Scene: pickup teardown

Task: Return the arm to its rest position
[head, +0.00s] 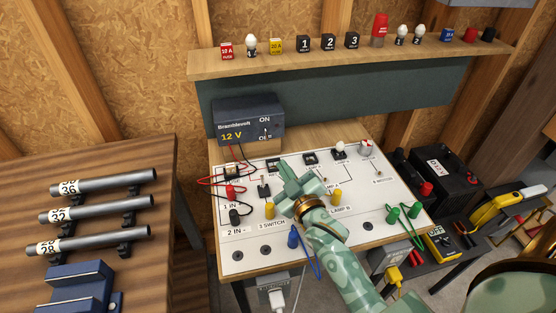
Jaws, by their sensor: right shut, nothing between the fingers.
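My right arm (345,262), pale green with a copper band, reaches in from the lower right over the white circuit board (330,245). My right gripper (293,178) is over the middle of the board, shut with nothing held. It hides part of the board's printed lines and labels. I cannot tell how far above the surface it is. My left gripper is not in view.
Colored plugs and a black switch (264,186) stick up around the gripper. A power supply (248,120) stands behind. A shelf (340,57) holds fuses, bulbs and relays. Tubes (100,184) lie on the left table. A battery (440,170) and yellow meter (440,243) are right.

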